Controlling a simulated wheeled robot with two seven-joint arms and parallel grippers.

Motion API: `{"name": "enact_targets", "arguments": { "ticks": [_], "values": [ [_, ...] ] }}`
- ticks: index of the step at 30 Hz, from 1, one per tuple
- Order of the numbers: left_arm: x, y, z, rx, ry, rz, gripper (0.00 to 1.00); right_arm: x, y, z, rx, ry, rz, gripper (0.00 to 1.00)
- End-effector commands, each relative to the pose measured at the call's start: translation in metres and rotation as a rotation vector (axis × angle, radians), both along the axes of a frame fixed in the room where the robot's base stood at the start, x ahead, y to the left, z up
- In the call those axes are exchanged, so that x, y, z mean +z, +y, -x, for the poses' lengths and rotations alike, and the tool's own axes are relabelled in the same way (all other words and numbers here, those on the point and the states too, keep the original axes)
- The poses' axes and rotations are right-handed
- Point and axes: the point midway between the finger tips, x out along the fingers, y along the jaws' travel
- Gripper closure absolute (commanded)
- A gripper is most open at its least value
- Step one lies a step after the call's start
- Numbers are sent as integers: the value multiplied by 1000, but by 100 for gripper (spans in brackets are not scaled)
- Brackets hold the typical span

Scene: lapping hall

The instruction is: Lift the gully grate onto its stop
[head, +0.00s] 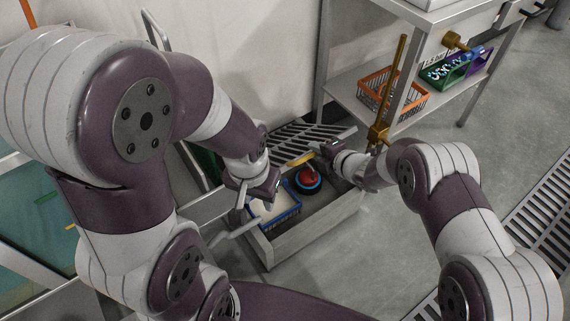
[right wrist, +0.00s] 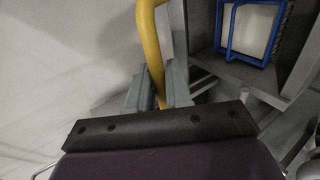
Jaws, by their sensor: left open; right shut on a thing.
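The gully grate (head: 292,137) is a dark slotted panel at the foot of the wall, behind the grey open box; whether it is raised cannot be told. A yellow bar like a handle (head: 300,160) shows in front of it; its joint to the grate is hidden. My right gripper (head: 322,150) is shut on this yellow bar, which runs between the jaws in the right wrist view (right wrist: 154,60). My left gripper (head: 238,215) is open and empty at the left side of the grey box. No stop can be made out.
The grey box (head: 318,232) holds a blue basket (head: 285,217) with white contents and a red-and-black round object (head: 308,180). A brass upright (head: 395,85) stands by my right forearm. A shelf (head: 345,92) carries crates. Floor at the right is clear beside a drain grating (head: 540,215).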

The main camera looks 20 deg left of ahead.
Motion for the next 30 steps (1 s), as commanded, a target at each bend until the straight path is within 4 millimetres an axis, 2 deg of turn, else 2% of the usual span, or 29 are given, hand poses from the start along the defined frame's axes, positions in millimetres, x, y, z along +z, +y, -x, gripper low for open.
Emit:
{"name": "enact_targets", "arguments": {
  "ticks": [1, 6, 17, 30],
  "values": [
    [6, 0, 0, 0, 0, 0, 57, 9, 4, -3, 0, -3, -2, 100],
    [12, 0, 0, 0, 0, 0, 57, 22, 14, -10, 0, -2, 0, 100],
    [12, 0, 0, 0, 0, 0, 57, 25, 17, -13, -1, -1, -1, 100],
    [34, 0, 0, 0, 0, 0, 57, 60, 48, -34, 0, 0, 0, 100]
  ]
}}
